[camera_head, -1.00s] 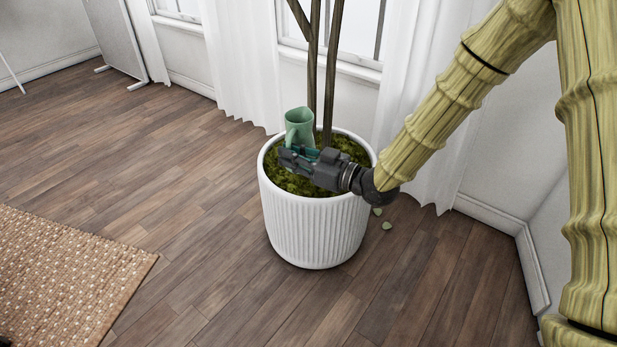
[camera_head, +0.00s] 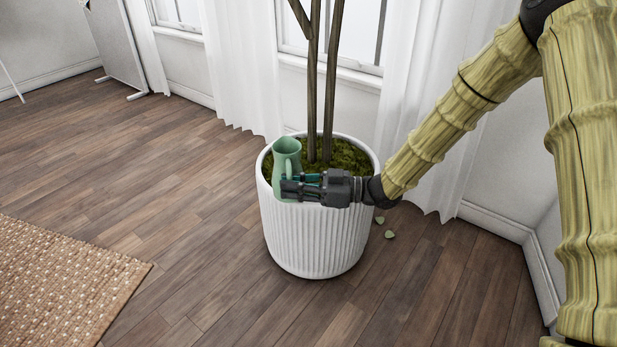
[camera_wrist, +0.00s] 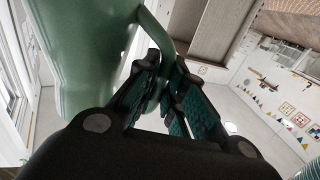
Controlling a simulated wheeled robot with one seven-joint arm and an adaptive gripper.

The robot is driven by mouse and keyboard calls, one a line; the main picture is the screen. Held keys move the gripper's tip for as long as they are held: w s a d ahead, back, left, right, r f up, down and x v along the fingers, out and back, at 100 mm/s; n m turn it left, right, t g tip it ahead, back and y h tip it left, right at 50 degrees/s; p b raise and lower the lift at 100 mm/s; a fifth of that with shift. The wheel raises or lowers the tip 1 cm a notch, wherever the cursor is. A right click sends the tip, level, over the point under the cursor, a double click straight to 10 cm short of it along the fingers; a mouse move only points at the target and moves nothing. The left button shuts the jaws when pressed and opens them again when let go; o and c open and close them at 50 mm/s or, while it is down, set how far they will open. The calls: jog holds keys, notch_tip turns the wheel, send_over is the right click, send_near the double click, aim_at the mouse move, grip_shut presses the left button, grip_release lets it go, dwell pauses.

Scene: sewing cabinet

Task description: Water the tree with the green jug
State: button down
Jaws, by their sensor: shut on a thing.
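The green jug (camera_head: 286,170) is near the left rim of the white ribbed pot (camera_head: 318,236), close to upright with its open mouth up. My gripper (camera_head: 291,188) is shut on the jug's handle, which faces right in the head view. In the wrist view the jug (camera_wrist: 85,50) fills the upper left, and its handle runs between my fingers (camera_wrist: 158,90). The tree (camera_head: 330,90) rises as thin brown trunks from the mossy soil (camera_head: 345,157), behind the jug. Its crown is out of view. I cannot tell whether the jug touches the pot.
White curtains (camera_head: 240,70) and windows stand behind the pot. A woven rug (camera_head: 60,280) lies at lower left. A few leaves (camera_head: 389,234) lie on the floor right of the pot. The wooden floor (camera_head: 190,200) to the left is clear.

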aim_at(298, 160)
jog(key=shift+w+d, duration=0.1)
jog(key=w+r+m, duration=0.1)
jog(key=m, duration=0.1)
jog(key=w+d+r+m+t+y+b, duration=0.1)
jog(key=m, duration=0.2)
jog(key=w+d+r+m+y+b, duration=0.1)
jog(key=w+m, duration=0.1)
jog(key=shift+m+t, duration=0.3)
jog(key=shift+m, duration=0.1)
jog(key=m, duration=0.1)
jog(key=m+b, duration=0.1)
jog(key=w+m+t, duration=0.1)
jog(key=shift+w+d+r+m+y+b, duration=0.1)
jog(key=shift+d+r+m+y+b, duration=0.1)
jog(key=shift+d+m+y+b, duration=0.15)
jog(key=shift+w+d+f+m+t+b, duration=0.1)
jog(key=shift+w+f+m+t+b, duration=0.2)
jog(key=shift+m, duration=0.35)
jog(key=shift+w+d+f+m+t+b, duration=0.15)
jog(key=shift+m+t+b, duration=0.15)
jog(key=shift+m+b, duration=0.25)
jog(key=shift+w+d+f+m+t+b, duration=0.1)
jog(key=shift+w+f+m+t+b, duration=0.15)
jog(key=shift+m, duration=0.5)
jog(key=shift+w+d+r+m+t, duration=0.1)
jog(key=shift+w+r+m+t, duration=0.1)
jog(key=shift+m+t, duration=0.35)
